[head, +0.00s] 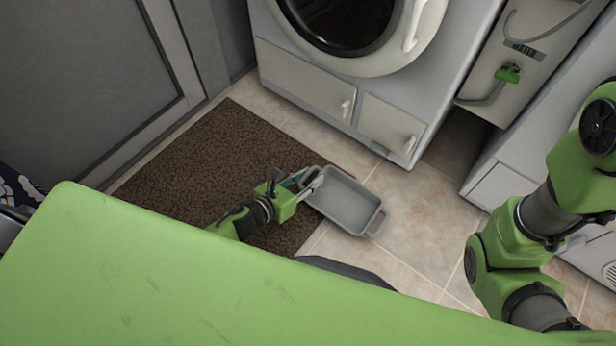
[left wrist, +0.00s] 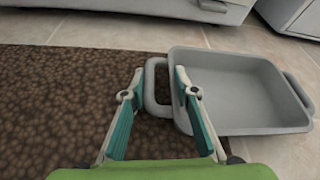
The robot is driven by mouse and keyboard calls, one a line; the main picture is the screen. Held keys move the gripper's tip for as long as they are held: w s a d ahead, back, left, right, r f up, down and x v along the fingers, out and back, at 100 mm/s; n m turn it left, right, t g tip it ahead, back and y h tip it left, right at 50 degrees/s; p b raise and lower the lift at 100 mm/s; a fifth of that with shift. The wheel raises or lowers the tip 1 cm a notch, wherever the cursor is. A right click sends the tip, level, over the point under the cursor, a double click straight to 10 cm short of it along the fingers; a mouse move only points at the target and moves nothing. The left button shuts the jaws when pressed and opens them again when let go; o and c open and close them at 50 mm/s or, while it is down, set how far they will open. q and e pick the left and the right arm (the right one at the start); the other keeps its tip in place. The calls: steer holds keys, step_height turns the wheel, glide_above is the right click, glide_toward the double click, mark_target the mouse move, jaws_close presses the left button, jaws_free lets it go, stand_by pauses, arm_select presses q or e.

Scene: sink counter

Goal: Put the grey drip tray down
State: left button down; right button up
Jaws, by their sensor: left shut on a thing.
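The grey drip tray (head: 347,203) is a shallow open pan with a loop handle at each end. It shows right of centre in the head view, over the floor at the mat's edge. It also fills the upper right of the left wrist view (left wrist: 235,95), looking empty and roughly level. My left gripper (head: 308,181) is shut on the tray's near-left handle (left wrist: 152,88), with its teal-padded fingers on either side of it. I cannot tell whether the tray touches the floor. My right gripper is out of view.
A brown mat (head: 200,165) lies left of the tray on beige tiles (head: 415,205). A white washing machine (head: 340,85) on a drawer base stands behind. A white cabinet (head: 490,185) is at the right. Bare tile lies right of the tray.

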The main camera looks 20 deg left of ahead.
arm_select(q)
steer(key=c, duration=1.6)
jaws_free()
